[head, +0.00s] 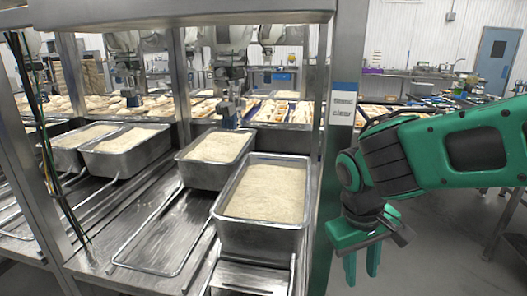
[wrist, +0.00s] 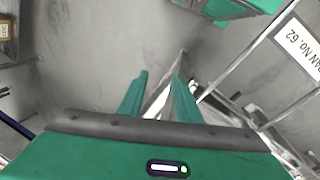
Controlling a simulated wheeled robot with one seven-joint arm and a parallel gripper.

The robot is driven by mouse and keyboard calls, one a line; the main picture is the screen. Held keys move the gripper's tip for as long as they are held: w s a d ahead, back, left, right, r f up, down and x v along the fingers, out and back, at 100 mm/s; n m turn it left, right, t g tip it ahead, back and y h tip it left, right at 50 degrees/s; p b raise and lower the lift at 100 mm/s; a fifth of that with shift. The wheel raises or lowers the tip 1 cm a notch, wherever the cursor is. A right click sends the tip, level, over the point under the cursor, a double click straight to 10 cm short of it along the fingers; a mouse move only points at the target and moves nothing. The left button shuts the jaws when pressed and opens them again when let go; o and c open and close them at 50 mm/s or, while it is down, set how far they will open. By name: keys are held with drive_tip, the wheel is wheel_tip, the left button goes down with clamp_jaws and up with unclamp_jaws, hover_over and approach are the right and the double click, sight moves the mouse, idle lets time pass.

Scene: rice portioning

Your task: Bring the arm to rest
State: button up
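My green arm reaches in from the right in the head view. My gripper (head: 361,268) hangs pointing down at the right of the steel rack, beside its upright. Its two green fingers are apart with nothing between them. The wrist view also shows the fingers of my gripper (wrist: 160,78) spread and empty, above grey floor.
A steel pan (head: 255,240) of rice-like grain stands at the rack's front right, left of my gripper. Another pan (head: 197,176) sits behind it, with more pans further left. A steel upright carries a sign (head: 342,105).

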drive_tip(key=s+d+m+y, duration=0.1)
drive_tip(key=s+d+m, duration=0.3)
drive_tip(key=d, duration=0.6)
drive_tip(key=s+d+m+y, duration=0.1)
drive_tip(key=s+d+m, duration=0.4)
drive_tip(key=s+d, duration=0.4)
drive_tip(key=shift+d+r+g, duration=0.15)
drive_tip(key=shift+d+g, duration=0.15)
drive_tip(key=shift+d, duration=0.45)
drive_tip(key=shift+w+f, duration=0.25)
drive_tip(key=shift+w, duration=0.35)
drive_tip(key=shift+s, duration=0.1)
